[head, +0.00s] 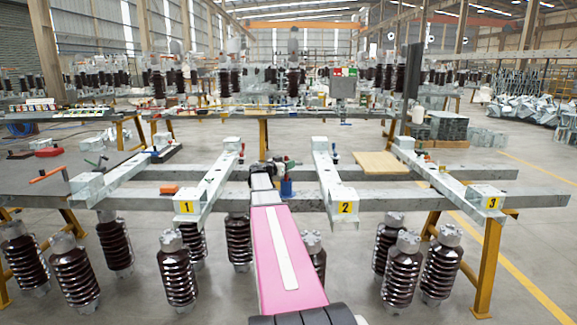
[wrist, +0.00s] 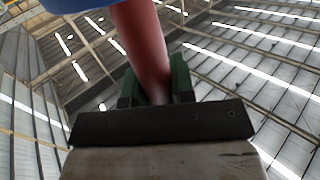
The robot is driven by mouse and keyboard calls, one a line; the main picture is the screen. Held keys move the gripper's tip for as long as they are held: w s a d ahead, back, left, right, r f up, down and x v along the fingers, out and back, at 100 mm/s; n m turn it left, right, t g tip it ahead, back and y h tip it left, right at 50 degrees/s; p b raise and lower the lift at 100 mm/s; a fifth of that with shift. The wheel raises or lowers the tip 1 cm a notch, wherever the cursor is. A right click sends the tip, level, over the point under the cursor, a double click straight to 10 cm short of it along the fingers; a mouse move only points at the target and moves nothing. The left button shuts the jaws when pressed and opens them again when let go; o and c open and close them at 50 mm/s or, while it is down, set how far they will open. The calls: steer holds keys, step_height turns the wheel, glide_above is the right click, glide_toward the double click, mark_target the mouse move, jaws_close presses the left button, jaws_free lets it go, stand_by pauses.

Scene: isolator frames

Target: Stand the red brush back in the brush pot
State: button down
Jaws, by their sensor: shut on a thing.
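The red brush (wrist: 142,45) shows in the wrist view as a thick red shaft between the two green fingers of my gripper (wrist: 157,88). My gripper is shut on it. The brush's upper end runs out of the frame beside a blue edge (wrist: 66,4), which looks like part of the pot. In the head view a small blue pot (head: 286,187) stands on the frame between plates 1 and 2. My gripper (head: 280,164) is at or just above it. The brush is too small to make out there, and I cannot tell whether its end is inside the pot.
Grey steel beams with numbered blocks 1 (head: 186,208), 2 (head: 344,208) and 3 (head: 493,203) lie around my arm. An orange block (head: 169,189) lies to the left, and a wooden board (head: 380,164) to the right. Brown insulators (head: 177,272) stand below.

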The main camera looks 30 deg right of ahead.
steer(key=shift+f, duration=0.2)
steer(key=c, duration=1)
jaws_free()
steer(key=shift+o, duration=0.2)
steer(key=shift+a+r, duration=0.15)
steer(key=s+a, duration=0.2)
steer(key=a, duration=0.9)
steer(key=shift+a, duration=0.3)
